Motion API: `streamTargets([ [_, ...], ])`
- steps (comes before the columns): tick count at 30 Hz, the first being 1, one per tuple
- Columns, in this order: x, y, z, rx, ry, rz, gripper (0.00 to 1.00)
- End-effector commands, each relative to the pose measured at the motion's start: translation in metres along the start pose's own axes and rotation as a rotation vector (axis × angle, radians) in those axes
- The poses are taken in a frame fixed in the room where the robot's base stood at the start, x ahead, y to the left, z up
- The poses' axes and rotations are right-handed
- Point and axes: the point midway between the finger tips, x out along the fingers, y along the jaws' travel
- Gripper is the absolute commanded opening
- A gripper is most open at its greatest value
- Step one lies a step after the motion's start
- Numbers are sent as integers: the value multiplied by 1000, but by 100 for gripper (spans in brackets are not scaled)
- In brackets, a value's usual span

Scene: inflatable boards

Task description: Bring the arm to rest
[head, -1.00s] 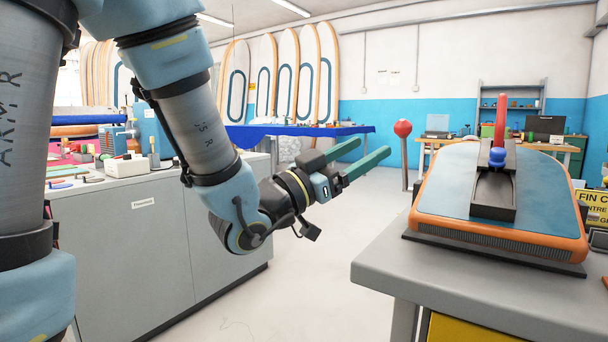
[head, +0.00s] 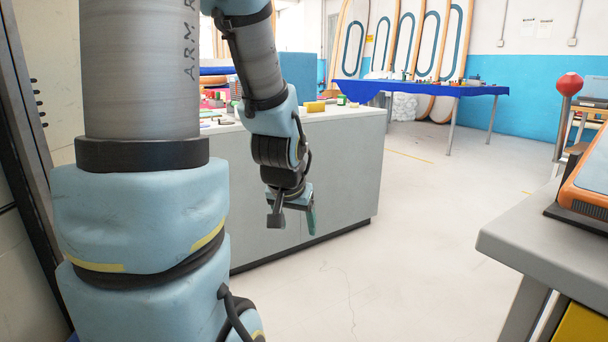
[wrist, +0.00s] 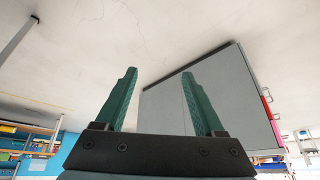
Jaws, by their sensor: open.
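My gripper (head: 312,218) hangs at the end of my bent arm in the head view, in front of the grey cabinet's side. In the wrist view its two green fingers (wrist: 160,105) stand wide apart with nothing between them. The gripper is open and empty. In the head view the fingers are seen nearly edge-on and partly hidden by the wrist.
The grey cabinet (head: 345,170) stands close behind my gripper and also shows in the wrist view (wrist: 225,100). A grey table (head: 520,238) with an orange-edged board (head: 590,180) is at the right. Bare floor (head: 420,240) lies between them. A blue-covered table (head: 440,90) stands farther back.

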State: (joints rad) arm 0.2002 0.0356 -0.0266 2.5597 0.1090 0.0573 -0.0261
Motion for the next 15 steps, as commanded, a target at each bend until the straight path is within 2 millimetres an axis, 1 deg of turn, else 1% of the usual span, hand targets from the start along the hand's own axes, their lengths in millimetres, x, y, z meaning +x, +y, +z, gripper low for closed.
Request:
streamTargets([
  [1,-2,-10,17,-45,-71,-12,71],
  [3,-6,-19,39,-100,-166,-20,71],
  [8,-21,-29,85,-221,-367,-16,71],
  [9,-36,-28,73,-209,-356,-16,71],
  [15,-73,-30,53,-205,-353,-16,71],
])
